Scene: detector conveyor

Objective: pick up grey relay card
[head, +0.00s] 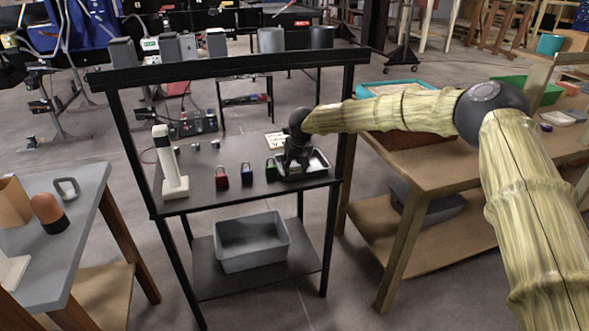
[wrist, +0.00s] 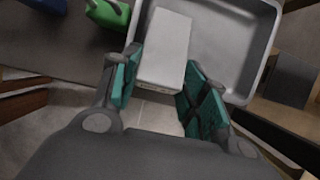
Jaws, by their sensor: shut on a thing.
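The grey relay card (wrist: 165,45), a pale grey block, sits between the teal finger pads of my gripper (wrist: 159,72) in the wrist view. My gripper is shut on its near end. The card's far end extends over a grey metal tray (wrist: 262,50). I cannot tell whether the card still touches the tray. In the head view my gripper (head: 293,163) is at the tray (head: 318,172), at the right end of the black shelf; the card is hidden there.
Red (head: 221,178), blue (head: 247,173) and green (head: 271,169) padlock-like blocks stand left of the tray. A white upright device (head: 168,165) stands at the shelf's left end. A grey bin (head: 250,241) is on the lower shelf. A black top rail (head: 230,66) runs above.

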